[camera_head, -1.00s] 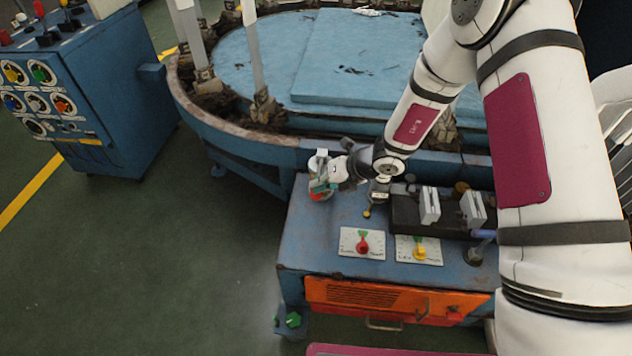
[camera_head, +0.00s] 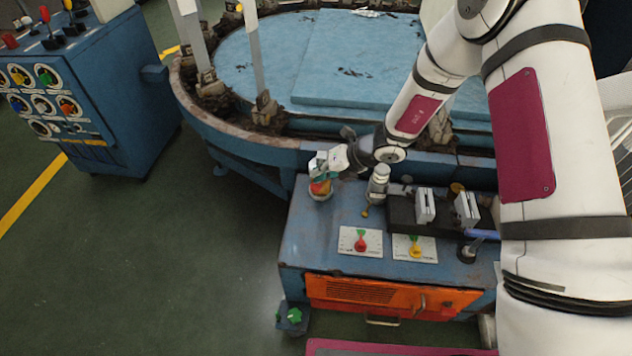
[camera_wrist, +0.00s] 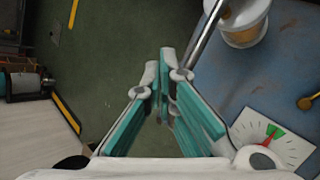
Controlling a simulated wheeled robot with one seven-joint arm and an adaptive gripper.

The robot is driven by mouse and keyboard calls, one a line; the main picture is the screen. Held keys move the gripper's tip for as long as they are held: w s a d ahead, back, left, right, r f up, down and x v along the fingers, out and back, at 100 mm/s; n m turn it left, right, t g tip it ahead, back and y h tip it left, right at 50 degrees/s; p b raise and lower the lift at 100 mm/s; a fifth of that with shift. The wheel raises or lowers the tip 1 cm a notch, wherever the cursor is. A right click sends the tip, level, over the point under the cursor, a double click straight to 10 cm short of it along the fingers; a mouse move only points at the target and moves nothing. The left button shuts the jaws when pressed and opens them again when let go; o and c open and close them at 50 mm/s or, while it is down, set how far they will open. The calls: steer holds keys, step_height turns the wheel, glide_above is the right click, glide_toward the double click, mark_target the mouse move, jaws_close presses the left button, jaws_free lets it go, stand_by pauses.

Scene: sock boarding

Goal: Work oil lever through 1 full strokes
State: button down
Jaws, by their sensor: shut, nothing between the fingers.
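My gripper (camera_head: 322,172) is over the left back corner of the blue machine bench (camera_head: 300,262). Its teal fingers (camera_wrist: 167,62) are together, with nothing seen held between them. A thin metal rod (camera_wrist: 205,32), apparently the oil lever, slants down in the wrist view from beside a pale round pot to the fingertips. Whether the fingers touch it cannot be told. The pale pot (camera_wrist: 244,22) is at the top right. A red-orange part (camera_head: 320,188) shows just under my gripper in the head view; the gripper partly hides it.
A clear-topped cylinder (camera_head: 378,182) and a small brass knob (camera_head: 365,212) stand right of my gripper. Dial plates with a red knob (camera_head: 360,243) and a yellow knob (camera_head: 415,250) lie nearer. The round blue table (camera_head: 270,55) is behind.

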steer(key=shift+w+r+p, duration=0.1)
steer(key=shift+r+p, duration=0.2)
steer(key=shift+r, duration=0.2)
steer(key=shift+w+r+p, duration=0.15)
steer(key=shift+r+p, duration=0.8)
steer(key=shift+r, duration=0.3)
steer(key=shift+w+r+p, duration=0.15)
steer(key=shift+r+p, duration=0.75)
steer(key=shift+r, duration=0.35)
